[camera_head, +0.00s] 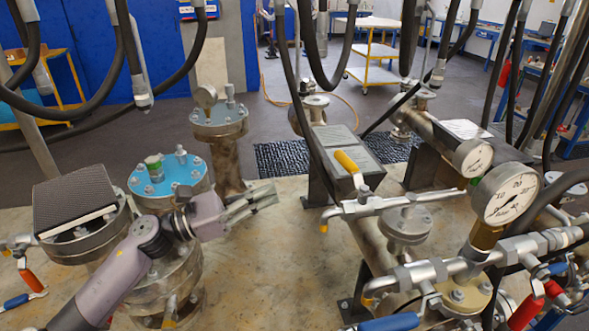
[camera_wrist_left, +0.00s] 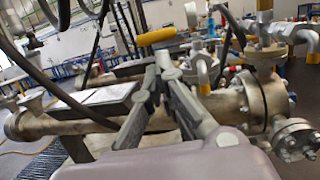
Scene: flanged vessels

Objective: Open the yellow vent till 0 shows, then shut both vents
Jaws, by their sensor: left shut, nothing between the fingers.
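The yellow vent lever (camera_head: 347,161) stands tilted on a metal pipe fitting right of centre in the head view. In the left wrist view a yellow lever (camera_wrist_left: 156,37) shows just beyond the fingertips. My left gripper (camera_head: 272,192) is shut and empty, left of the yellow lever and apart from it. Its fingers (camera_wrist_left: 165,66) come together in the wrist view. A large round gauge (camera_head: 507,193) marked in bar faces me; its exact reading is too small to tell. A smaller gauge (camera_head: 473,158) stands behind it. I cannot tell which handle is the other vent.
A blue handle (camera_head: 390,322) and a red handle (camera_head: 525,312) sit low at the right. A blue-topped flanged vessel (camera_head: 168,176) stands beside my left arm. Black hoses (camera_head: 323,70) hang across the view. The tabletop (camera_head: 270,265) is clear in the middle.

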